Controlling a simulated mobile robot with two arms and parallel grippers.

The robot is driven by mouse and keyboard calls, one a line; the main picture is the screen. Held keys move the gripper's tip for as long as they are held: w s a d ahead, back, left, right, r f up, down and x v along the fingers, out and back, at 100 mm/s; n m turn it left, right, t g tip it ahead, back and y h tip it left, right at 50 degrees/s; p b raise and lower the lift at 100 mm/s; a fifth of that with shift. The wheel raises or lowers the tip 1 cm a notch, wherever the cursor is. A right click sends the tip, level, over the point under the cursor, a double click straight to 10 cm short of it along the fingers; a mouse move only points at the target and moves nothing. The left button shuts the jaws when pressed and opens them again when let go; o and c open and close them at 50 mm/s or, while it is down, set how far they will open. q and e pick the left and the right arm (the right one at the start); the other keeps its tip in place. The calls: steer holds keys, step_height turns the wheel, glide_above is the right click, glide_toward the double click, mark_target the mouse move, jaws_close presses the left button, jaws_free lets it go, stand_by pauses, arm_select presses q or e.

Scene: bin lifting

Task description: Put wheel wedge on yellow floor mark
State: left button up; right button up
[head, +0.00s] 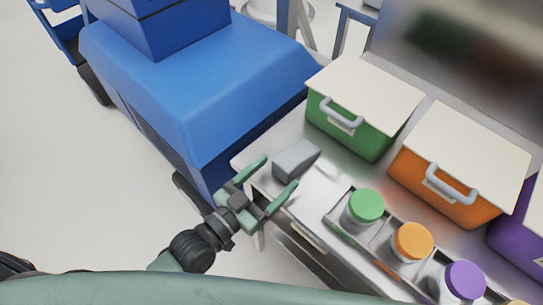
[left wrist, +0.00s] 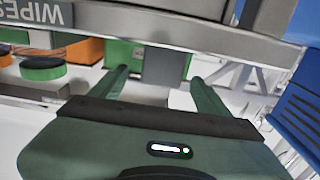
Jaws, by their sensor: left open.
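The wheel wedge (head: 295,158) is a grey block on the light bench top, near the bench's left end, in front of the green bin. My left gripper (head: 279,171) is open and empty, its two green fingers pointing at the wedge from the near side. In the left wrist view my left gripper (left wrist: 162,82) has its fingers spread, with a grey block (left wrist: 163,66), seemingly the wedge, between and beyond them. I cannot tell whether the fingers touch it. No yellow floor mark shows. My right gripper is not in view.
A blue vehicle (head: 190,75) stands close to the bench's left end. A green bin (head: 345,125) and an orange bin (head: 440,180) with white lids stand behind. A tray holds jars with green (head: 367,205), orange (head: 414,240) and purple lids. The floor at left is clear.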

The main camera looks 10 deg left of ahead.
mark_target(298, 153)
arm_select(q)
steer(key=shift+w+d, duration=0.1)
steer(key=shift+d, duration=0.05)
steer(key=p+x, duration=0.1)
steer(key=x, duration=0.6)
steer(key=shift+w+p, duration=0.1)
steer(key=shift+p, duration=0.25)
steer(key=shift+w+d+f, duration=0.1)
steer(key=shift+w, duration=0.25)
jaws_close()
